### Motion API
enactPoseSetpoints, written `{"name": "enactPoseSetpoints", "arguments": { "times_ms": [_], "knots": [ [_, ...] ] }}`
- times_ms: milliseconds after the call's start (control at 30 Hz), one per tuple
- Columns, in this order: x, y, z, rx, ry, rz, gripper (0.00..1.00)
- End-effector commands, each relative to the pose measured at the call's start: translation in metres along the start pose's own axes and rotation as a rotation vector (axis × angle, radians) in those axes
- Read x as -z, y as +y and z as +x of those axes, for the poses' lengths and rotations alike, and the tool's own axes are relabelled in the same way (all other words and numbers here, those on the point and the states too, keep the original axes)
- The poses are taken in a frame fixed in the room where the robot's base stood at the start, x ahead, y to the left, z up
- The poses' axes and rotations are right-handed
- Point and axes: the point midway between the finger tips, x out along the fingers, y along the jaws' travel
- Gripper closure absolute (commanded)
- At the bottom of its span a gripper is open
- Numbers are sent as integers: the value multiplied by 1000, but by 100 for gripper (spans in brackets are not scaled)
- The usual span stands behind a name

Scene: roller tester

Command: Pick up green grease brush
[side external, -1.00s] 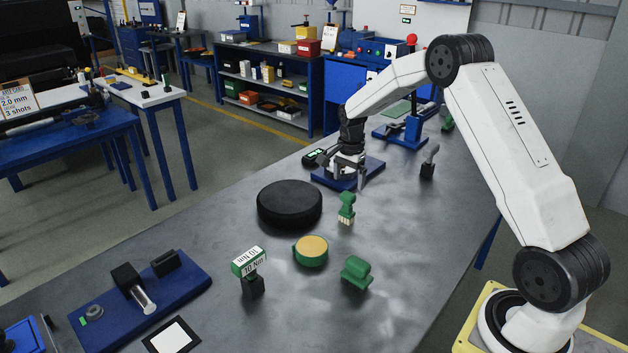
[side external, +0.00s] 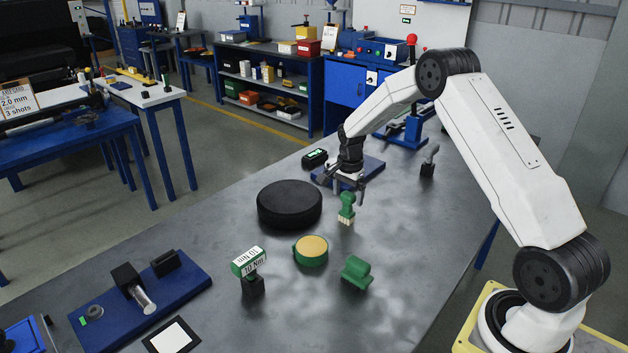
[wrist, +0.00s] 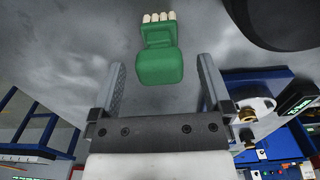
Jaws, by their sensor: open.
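The green grease brush (side external: 346,207) stands on the grey table with its pale bristles down, just right of the black round disc. My gripper (side external: 347,188) is open and empty, just above and behind the brush handle in the side view. In the wrist view the brush (wrist: 160,62) shows its green handle end close to the gap between the two fingers (wrist: 158,85), with the bristles at the top of the picture. I cannot tell whether the handle is between the fingertips.
The black disc (side external: 290,204) lies left of the brush. A round yellow-topped green pad (side external: 311,250), a green roller-shaped piece (side external: 356,272) and a green-topped sign block (side external: 249,264) stand nearer. A blue base plate (side external: 372,168) lies behind my gripper.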

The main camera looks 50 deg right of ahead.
Motion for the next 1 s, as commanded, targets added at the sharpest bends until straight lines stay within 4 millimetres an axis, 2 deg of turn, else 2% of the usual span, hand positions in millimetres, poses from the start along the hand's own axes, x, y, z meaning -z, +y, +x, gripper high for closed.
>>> {"name": "enactPoseSetpoints", "arguments": {
  "times_ms": [100, 233, 767, 800, 833, 1000],
  "knots": [
    [0, 0, 15, -1, -1, 0, 0],
    [0, 0, 24, 2, 0, 0, 0],
    [0, 0, 26, 3, 1, 0, 0],
    [0, 0, 26, 3, 1, 0, 3],
    [0, 0, 26, 3, 1, 0, 13],
    [0, 0, 26, 3, 1, 0, 67]
  ]
}}
